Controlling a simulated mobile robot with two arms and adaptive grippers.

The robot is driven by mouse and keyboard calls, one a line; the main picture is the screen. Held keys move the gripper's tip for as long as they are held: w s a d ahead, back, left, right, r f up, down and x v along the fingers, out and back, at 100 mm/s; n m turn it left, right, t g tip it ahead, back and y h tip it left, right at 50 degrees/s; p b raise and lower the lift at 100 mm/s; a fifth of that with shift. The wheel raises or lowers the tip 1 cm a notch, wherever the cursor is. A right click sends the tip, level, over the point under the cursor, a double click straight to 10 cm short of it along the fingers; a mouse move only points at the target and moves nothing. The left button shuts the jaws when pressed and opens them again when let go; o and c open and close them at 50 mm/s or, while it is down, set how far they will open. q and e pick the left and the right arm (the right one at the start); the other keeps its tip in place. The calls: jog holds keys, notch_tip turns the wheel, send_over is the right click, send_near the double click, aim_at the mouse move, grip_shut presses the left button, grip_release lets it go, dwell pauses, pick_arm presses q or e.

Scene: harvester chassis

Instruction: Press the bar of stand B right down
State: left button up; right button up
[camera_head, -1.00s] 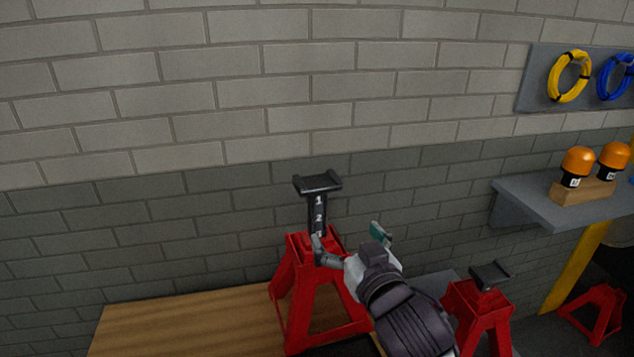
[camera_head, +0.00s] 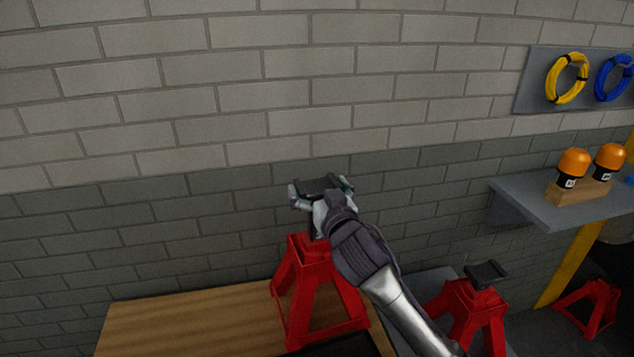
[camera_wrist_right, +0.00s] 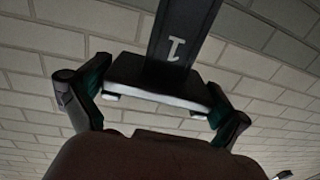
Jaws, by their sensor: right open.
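A red stand (camera_head: 288,268) stands on the wooden bench top, with its dark bar raised and a flat saddle (camera_head: 318,184) on top. No letter naming it is readable. My right gripper (camera_head: 320,191) is open at the top of this bar, with one finger on each side of the saddle. In the right wrist view the saddle (camera_wrist_right: 158,82) lies between the two open fingers, and the bar (camera_wrist_right: 182,30) shows a white 1. My gripper hides much of the bar in the head view. My left gripper is not in view.
A second red stand (camera_head: 470,310) with its saddle low is to the right, and another red stand (camera_head: 590,307) is farther right. A grey shelf (camera_head: 530,206) holds orange-topped beacons (camera_head: 573,165). The wooden bench top (camera_head: 190,325) is bare at the left.

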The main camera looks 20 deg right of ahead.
jog(key=shift+w, duration=0.2)
jog(key=shift+c, duration=0.2)
jog(key=c, duration=1.3)
notch_tip(320, 180, down, 10)
jog(key=b, duration=0.6)
jog(key=shift+r, duration=0.25)
jog(key=shift+s, duration=0.1)
jog(key=shift+f, duration=0.1)
jog(key=o, duration=1.3)
jog(key=shift+o, duration=0.2)
